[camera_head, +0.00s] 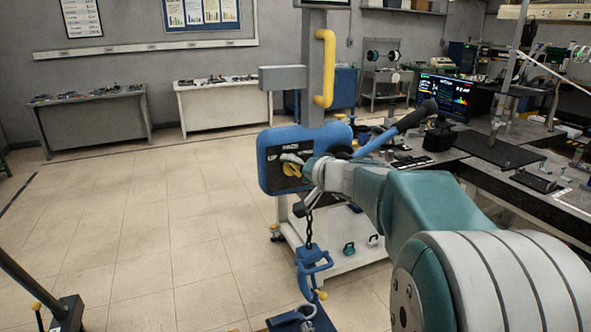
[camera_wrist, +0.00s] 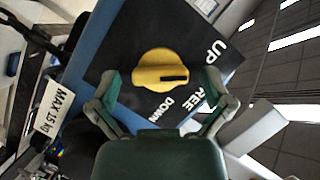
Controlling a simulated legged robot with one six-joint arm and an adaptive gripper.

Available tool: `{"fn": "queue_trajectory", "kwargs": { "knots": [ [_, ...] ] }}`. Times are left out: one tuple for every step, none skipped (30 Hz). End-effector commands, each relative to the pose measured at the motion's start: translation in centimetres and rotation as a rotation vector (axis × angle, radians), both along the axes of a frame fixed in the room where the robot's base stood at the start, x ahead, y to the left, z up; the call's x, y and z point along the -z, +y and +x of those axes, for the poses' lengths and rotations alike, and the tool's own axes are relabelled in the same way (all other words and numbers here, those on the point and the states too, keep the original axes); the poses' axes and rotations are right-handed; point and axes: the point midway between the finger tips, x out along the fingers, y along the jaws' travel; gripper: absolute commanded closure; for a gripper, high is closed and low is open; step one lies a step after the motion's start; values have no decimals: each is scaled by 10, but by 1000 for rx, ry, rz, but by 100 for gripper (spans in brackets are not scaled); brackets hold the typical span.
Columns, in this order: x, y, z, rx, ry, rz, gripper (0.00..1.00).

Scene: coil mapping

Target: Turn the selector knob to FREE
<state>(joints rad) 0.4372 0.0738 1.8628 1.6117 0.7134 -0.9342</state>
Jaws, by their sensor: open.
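The yellow selector knob (camera_wrist: 160,70) sits on a black label plate (camera_wrist: 128,52) with the words UP, FREE and DOWN, seen turned in the wrist view. Its dark pointer mark faces right, roughly between UP (camera_wrist: 215,50) and FREE (camera_wrist: 204,91); the exact setting is hard to tell. My right finger partly covers FREE. My gripper (camera_wrist: 160,86) is open, with one finger at each side of the knob and visible gaps between. In the head view, my gripper (camera_head: 296,171) is at the blue lift unit (camera_head: 272,180), partly hiding the yellow knob.
A black-gripped handle (camera_head: 408,118) sticks out right of the lift unit. A chain with a blue hook clamp (camera_head: 312,268) hangs below. A workbench (camera_head: 540,200) stands at the right. The floor at the left is mostly clear.

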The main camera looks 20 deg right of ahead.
Motion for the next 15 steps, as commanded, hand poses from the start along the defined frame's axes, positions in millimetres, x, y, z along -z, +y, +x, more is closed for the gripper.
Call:
{"fn": "queue_trajectory", "kwargs": {
  "knots": [
    [0, 0, 0, 0, 0, 0, 0],
    [0, 0, 0, 0, 0, 0, 4],
    [0, 0, 0, 0, 0, 0, 22],
    [0, 0, 0, 0, 0, 0, 36],
    [0, 0, 0, 0, 0, 0, 49],
    [0, 0, 0, 0, 0, 0, 67],
    [0, 0, 0, 1, 1, 0, 80],
    [0, 0, 0, 1, 1, 0, 82],
    [0, 0, 0, 1, 1, 0, 82],
    [0, 0, 0, 0, 1, 0, 82],
    [0, 0, 0, 0, 1, 0, 82],
    [1, 0, 0, 0, 2, 1, 82],
    [1, 0, 0, 0, 2, 1, 82],
    [1, 0, 0, 0, 2, 1, 82],
    [1, 0, 0, 0, 2, 5, 82]
  ]
}}
